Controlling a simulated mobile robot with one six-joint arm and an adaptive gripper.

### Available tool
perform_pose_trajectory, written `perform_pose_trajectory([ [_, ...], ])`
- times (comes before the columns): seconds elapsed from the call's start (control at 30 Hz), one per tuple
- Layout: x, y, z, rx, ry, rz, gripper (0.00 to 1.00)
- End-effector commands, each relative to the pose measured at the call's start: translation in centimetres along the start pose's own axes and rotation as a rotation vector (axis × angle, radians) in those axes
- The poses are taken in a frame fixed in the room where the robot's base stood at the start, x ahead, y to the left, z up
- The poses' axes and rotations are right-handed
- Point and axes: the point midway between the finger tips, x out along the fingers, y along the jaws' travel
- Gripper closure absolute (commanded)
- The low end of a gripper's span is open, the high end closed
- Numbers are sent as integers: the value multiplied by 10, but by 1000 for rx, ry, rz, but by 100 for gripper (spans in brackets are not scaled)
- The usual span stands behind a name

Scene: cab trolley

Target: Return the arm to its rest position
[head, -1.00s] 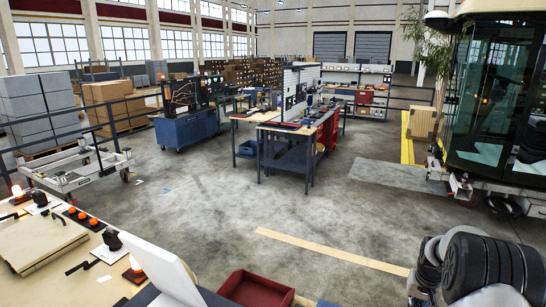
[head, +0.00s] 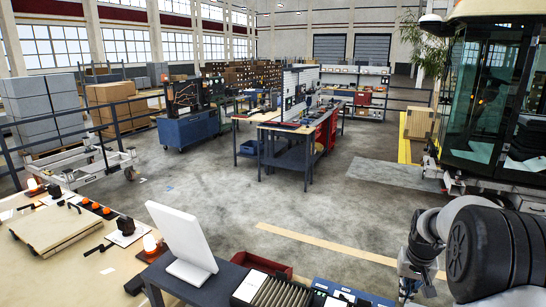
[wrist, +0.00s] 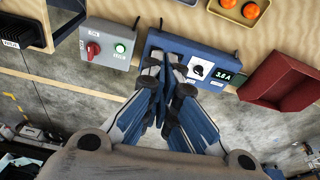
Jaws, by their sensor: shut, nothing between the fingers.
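My gripper (wrist: 168,75) shows in the wrist view with its blue-and-white fingers together and nothing between them. In the head view, part of my arm (head: 425,240) is folded at the lower right edge, and the gripper is not clearly visible there.
A grey switch box (wrist: 108,45) with a red knob and green button is left of the blue box. A red tray (wrist: 286,78) lies to the right. A white panel (head: 185,243) stands on the near bench. The floor (head: 240,200) beyond is open, with the cab (head: 490,100) at right.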

Motion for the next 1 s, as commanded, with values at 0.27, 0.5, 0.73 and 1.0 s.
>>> perform_pose_trajectory([
  [0.27,-118,-52,50,-94,78,-23,100],
  [0.5,-203,-86,137,-189,151,-54,100],
  [0.73,-244,-98,227,-270,215,-88,100],
  [1.0,-252,-96,296,-333,267,-119,100],
])
